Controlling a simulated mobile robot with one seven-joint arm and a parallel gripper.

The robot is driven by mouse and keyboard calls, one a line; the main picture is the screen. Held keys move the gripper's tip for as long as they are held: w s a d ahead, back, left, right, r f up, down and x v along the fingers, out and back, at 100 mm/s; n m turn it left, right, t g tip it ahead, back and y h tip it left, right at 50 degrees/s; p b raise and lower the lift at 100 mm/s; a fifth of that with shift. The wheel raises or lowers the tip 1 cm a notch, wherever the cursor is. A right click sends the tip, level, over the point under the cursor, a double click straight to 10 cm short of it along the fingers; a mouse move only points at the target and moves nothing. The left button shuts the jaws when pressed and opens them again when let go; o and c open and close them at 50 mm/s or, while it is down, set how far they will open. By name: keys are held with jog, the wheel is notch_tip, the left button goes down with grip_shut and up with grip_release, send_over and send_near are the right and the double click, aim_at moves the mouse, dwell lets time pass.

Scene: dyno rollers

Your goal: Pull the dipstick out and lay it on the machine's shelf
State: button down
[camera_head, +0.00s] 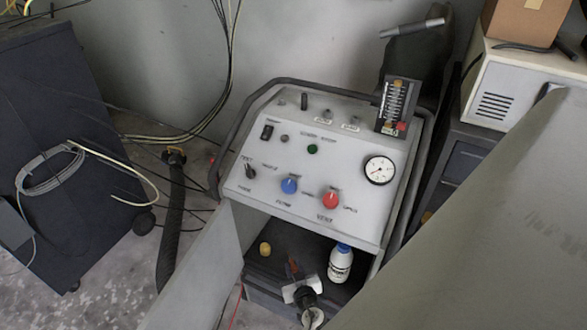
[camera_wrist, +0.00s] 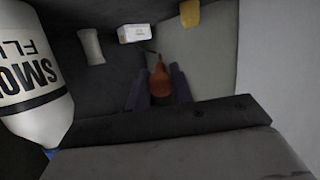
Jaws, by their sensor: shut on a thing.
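An orange-brown handle, which looks like the dipstick's (camera_wrist: 158,82), sits between the dark fingers of my gripper (camera_wrist: 159,88) in the wrist view. The fingers are shut on it. A thin dark piece shows just beyond the handle; the rest of the stick is hidden or too small to tell. In the head view, my gripper (camera_head: 294,272) is inside the open shelf bay of the grey machine (camera_head: 240,205), with a bit of orange-brown at its tip. The machine's shelf (camera_head: 306,252) is dark and partly hidden by my arm. I cannot tell whether the stick touches the shelf.
A white bottle with a blue cap (camera_head: 340,262) stands at the right of the bay, close beside my gripper in the wrist view (camera_wrist: 30,85). A yellow piece (camera_head: 265,248) lies at the bay's left. A white block (camera_wrist: 135,34) and a pale cylinder (camera_wrist: 90,46) are beyond my fingers.

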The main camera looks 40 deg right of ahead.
notch_tip(320, 180, down, 3)
jog(key=shift+w+r+b, duration=0.1)
jog(key=shift+r+b, duration=0.1)
jog(key=shift+b, duration=0.5)
jog(key=b+x, duration=0.3)
jog(key=f+b+x, duration=0.1)
jog(key=b+x, duration=0.2)
jog(key=x, duration=0.1)
jog(key=shift+d+f+b, duration=0.1)
jog(key=shift+d+b, duration=0.05)
jog(key=shift+b, duration=0.25)
jog(key=shift+w+f, duration=0.1)
jog(key=shift+f, duration=0.7)
jog(key=c, duration=1.1)
grip_release()
jog(key=shift+c, duration=0.2)
